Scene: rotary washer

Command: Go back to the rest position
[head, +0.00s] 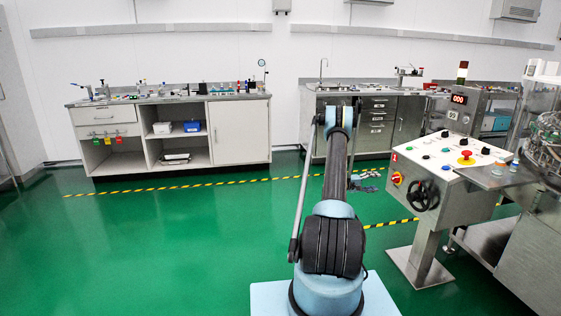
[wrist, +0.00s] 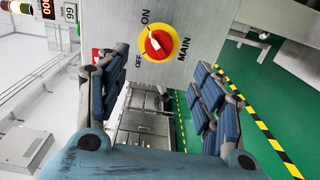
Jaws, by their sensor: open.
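My gripper (wrist: 160,92) is open and empty in the wrist view, with its blue-padded fingers apart on the left and right. Between and beyond them is the red main switch (wrist: 160,43) on a yellow disc, marked ON, OFF and MAIN. The fingers do not touch the switch. In the head view the same switch (head: 396,178) sits on the left side of the control console (head: 450,160). My arm stretches forward from the bottom centre, left of the console; the gripper fingers are hard to make out there.
The steel washer machine (head: 535,200) stands at the right. A white workbench (head: 240,132) and a sink counter (head: 375,125) line the back wall. The green floor at left is clear.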

